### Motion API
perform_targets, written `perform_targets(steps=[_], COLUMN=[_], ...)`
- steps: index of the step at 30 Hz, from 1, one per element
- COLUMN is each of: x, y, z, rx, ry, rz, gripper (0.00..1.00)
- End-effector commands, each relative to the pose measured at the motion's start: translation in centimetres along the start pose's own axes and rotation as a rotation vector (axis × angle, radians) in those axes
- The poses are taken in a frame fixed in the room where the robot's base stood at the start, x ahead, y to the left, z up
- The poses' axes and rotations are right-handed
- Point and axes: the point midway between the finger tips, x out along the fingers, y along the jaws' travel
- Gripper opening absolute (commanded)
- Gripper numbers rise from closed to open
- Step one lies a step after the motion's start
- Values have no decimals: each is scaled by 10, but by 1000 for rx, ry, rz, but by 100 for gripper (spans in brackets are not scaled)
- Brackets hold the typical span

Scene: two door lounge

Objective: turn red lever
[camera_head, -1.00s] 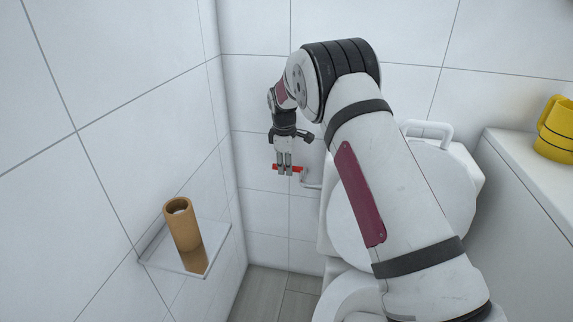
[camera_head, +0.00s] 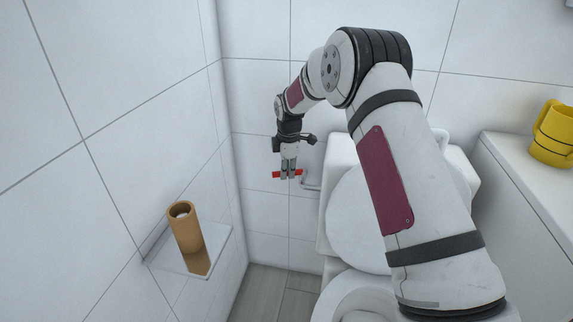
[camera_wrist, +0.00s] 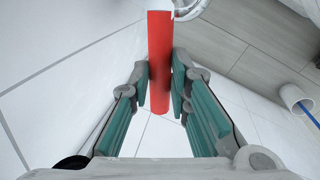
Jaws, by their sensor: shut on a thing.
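The red lever (camera_head: 286,174) is near the back wall, left of the toilet, beside a pale fitting (camera_head: 311,180). My gripper (camera_head: 289,176) points down at it, with its fingers on either side of the lever. In the wrist view the red lever (camera_wrist: 160,62) runs up the middle between the two green-padded fingers (camera_wrist: 160,85). The fingers are closed on it. Part of the lever is hidden behind the fingers in the head view.
A toilet (camera_head: 352,215) stands right of the lever, partly hidden by my arm. A small wall shelf (camera_head: 215,252) holds a cardboard tube (camera_head: 186,230) at left. A yellow mug (camera_head: 552,135) sits on a white ledge (camera_head: 505,165) at right. Floor (camera_head: 280,290) shows below.

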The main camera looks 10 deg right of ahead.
Motion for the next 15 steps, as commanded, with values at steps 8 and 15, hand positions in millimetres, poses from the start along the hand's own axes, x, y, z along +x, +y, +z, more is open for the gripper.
perform_targets(steps=[8, 15], x=[-5, -6], y=[-14, -25], z=[5, 10], rx=[-255, -478], ry=[52, 97], rz=[-1, -1], gripper=[0, 0])
